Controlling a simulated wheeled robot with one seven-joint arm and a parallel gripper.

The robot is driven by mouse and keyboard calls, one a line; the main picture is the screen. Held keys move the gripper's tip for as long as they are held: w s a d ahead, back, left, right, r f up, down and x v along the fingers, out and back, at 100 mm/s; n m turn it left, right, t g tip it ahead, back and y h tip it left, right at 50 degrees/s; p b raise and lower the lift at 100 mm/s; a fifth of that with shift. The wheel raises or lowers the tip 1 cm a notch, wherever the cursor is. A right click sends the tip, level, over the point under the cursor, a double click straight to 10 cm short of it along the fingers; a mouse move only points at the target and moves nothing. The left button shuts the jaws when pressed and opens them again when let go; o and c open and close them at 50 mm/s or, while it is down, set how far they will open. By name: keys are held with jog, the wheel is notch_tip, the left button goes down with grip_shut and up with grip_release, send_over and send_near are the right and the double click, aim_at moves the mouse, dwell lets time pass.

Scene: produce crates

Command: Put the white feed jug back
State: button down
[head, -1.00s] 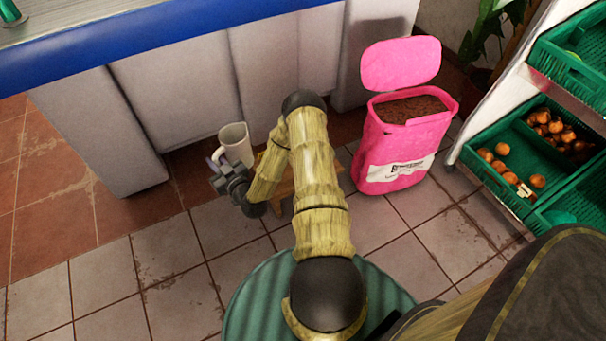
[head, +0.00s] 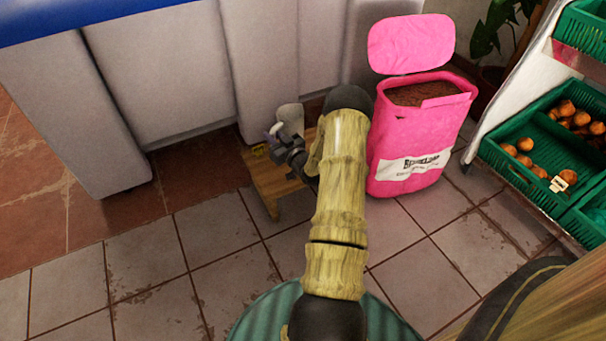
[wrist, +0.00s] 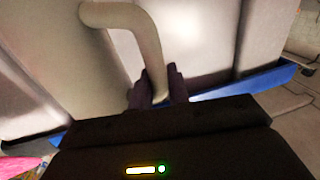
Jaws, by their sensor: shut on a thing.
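The white feed jug (head: 290,113) shows in the head view above or at the back of a small wooden stool (head: 265,182). My gripper covers its lower part, so I cannot tell whether it touches the stool. My gripper (head: 280,135) is at the jug's near side. In the wrist view, the gripper's dark fingers (wrist: 157,92) are shut on the lower part of the jug's curved handle (wrist: 146,35). The jug's pale body (wrist: 75,60) fills the left of that view and looks tilted there.
A pink feed bin (head: 410,135) with its lid up stands right of my arm. Green crates (head: 515,172) with onions stand at the far right. A grey counter (head: 165,85) with a blue edge runs behind the stool. The tiled floor at front left is clear.

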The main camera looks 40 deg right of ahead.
aim_at(283, 132)
jog(key=d, duration=0.1)
jog(key=d+f+b, duration=0.1)
jog(key=d, duration=0.1)
jog(key=s+d+f+b, duration=0.1)
jog(key=shift+d, duration=0.2)
jog(key=shift+d+r, duration=0.1)
jog(key=shift+r, duration=0.05)
notch_tip(283, 132, down, 6)
jog(key=b, duration=0.4)
jog(key=shift+f+b, duration=1.2)
jog(key=shift+f, duration=0.8)
